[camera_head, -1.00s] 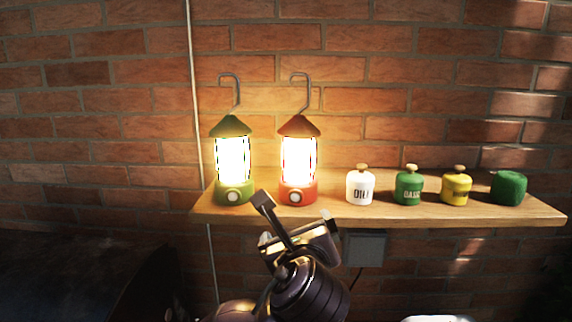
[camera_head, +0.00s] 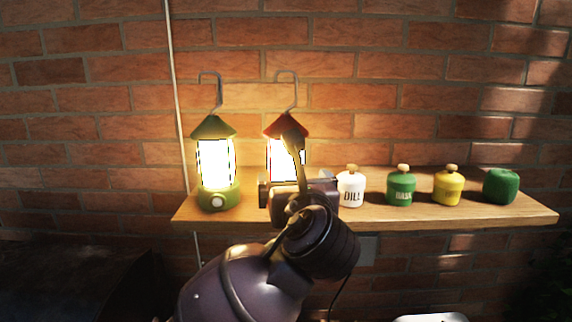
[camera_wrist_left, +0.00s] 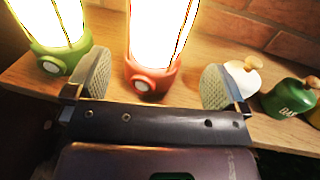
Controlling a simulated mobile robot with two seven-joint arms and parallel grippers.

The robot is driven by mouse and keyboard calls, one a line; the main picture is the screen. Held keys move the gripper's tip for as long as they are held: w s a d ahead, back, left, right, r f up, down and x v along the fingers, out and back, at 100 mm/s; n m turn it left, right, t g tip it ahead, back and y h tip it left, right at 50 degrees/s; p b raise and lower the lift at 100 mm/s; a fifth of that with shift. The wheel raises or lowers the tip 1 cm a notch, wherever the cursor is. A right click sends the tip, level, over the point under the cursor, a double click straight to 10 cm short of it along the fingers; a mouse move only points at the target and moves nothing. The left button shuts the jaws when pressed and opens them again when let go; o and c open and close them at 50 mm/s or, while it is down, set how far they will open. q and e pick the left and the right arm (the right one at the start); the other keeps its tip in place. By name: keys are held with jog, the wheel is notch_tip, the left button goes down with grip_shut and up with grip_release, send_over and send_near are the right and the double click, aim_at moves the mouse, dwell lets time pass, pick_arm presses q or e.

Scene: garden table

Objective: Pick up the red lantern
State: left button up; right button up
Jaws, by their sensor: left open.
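The red lantern (camera_head: 284,128) stands lit and upright on the wooden shelf, with a grey hook on top. In the head view my left gripper (camera_head: 298,165) is in front of it and hides its lower part. In the left wrist view the lantern's red base (camera_wrist_left: 151,80) shows between the two open fingers of my left gripper (camera_wrist_left: 156,88), with a gap on each side. I see no finger touching it. My right gripper is not in view.
A lit green lantern (camera_head: 216,165) stands left of the red one. Right of it are a white jar (camera_head: 351,190), green jar (camera_head: 401,190), yellow jar (camera_head: 447,188) and dark green object (camera_head: 500,186). The shelf (camera_head: 460,216) backs onto a brick wall.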

aim_at(289, 176)
pick_arm(q)
jog(key=w, duration=0.2)
jog(key=w+a+p, duration=0.1)
jog(key=w, duration=0.2)
jog(key=shift+a, duration=0.1)
jog(key=c, duration=1.2)
